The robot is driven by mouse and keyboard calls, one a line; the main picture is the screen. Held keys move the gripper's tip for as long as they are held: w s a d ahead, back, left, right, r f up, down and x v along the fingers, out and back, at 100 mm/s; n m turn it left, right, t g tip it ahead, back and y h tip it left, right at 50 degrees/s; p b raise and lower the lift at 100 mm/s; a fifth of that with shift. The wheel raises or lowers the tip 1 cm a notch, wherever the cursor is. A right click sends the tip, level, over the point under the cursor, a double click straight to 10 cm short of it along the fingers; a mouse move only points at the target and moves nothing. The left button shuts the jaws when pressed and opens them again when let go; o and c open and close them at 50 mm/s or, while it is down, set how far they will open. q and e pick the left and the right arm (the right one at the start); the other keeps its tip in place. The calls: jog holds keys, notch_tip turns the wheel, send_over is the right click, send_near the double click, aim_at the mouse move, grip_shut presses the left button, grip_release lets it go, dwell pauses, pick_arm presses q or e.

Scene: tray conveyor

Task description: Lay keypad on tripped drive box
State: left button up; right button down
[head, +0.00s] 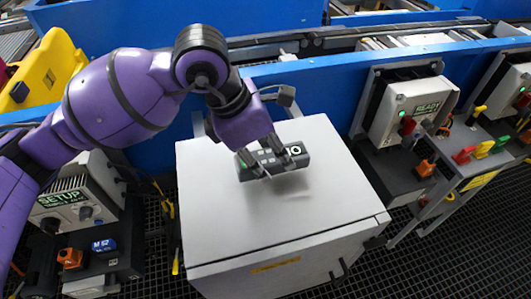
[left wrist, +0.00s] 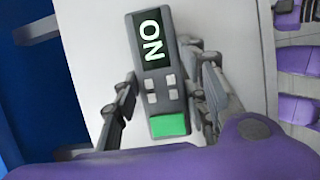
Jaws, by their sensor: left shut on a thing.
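The keypad (head: 256,158) is a dark grey slab held over the white cabinet top. In the left wrist view the keypad (left wrist: 158,70) shows a lit display with the letters O and N, pale buttons and a green button. My left gripper (head: 280,168) is shut on its sides, pointing down. A shadow lies below; the gap is hard to judge. No display legibly reads tripped. My right gripper is out of view.
The white cabinet (head: 232,225) fills the middle, its top otherwise bare. A blue conveyor rail (head: 325,82) runs behind it. A yellow part (head: 48,68) stands at upper left. Coloured handles (head: 484,149) sit on a shelf at right. Dark floor grating (head: 425,265) lies around.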

pick_arm(q)
notch_tip(320, 180, down, 3)
jog(key=shift+w+r, duration=0.1)
jog(key=shift+r, duration=0.1)
jog(key=shift+w+a+f+b, duration=0.1)
jog(key=shift+a+b, duration=0.1)
jog(key=shift+b, duration=0.1)
jog(key=shift+r, duration=0.2)
jog(key=shift+d+f, duration=0.1)
jog(key=shift+f, duration=0.1)
jog(key=o, duration=1.5)
jog(key=shift+c, duration=0.2)
